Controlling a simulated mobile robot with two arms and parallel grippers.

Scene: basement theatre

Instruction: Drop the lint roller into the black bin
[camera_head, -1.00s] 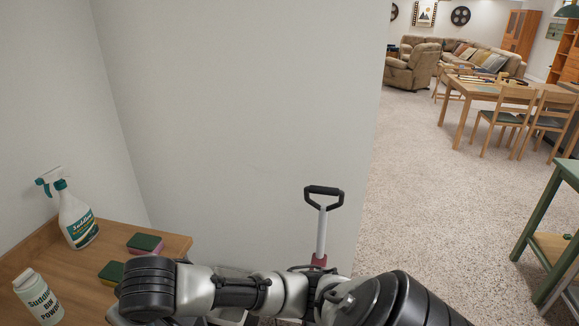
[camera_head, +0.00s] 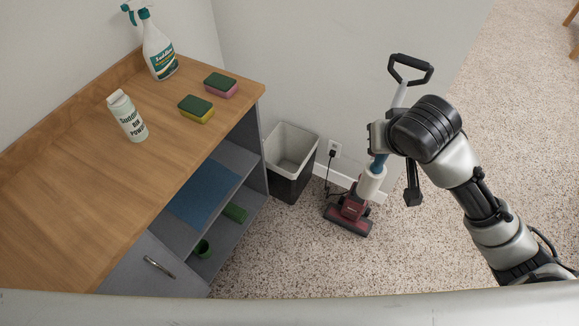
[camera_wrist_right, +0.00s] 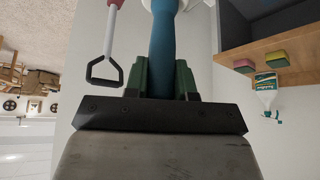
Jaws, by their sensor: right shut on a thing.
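My right gripper (camera_head: 379,150) is shut on the blue handle of the lint roller (camera_head: 372,181). The roller hangs down with its white roll lowest, in front of the upright vacuum in the head view. In the right wrist view the gripper (camera_wrist_right: 162,82) has its green fingers on either side of the blue handle of the lint roller (camera_wrist_right: 162,38). The black bin (camera_head: 285,187) stands on the carpet against the wall, left of the roller. It has a pale inside, and its top is open. My left gripper is not in view.
A red upright vacuum (camera_head: 348,211) stands right of the bin, with a cord to a wall socket (camera_head: 335,149). A wooden-topped cabinet (camera_head: 110,185) left of the bin holds a spray bottle (camera_head: 160,55), a powder bottle (camera_head: 127,117) and two sponges. Carpet in front is clear.

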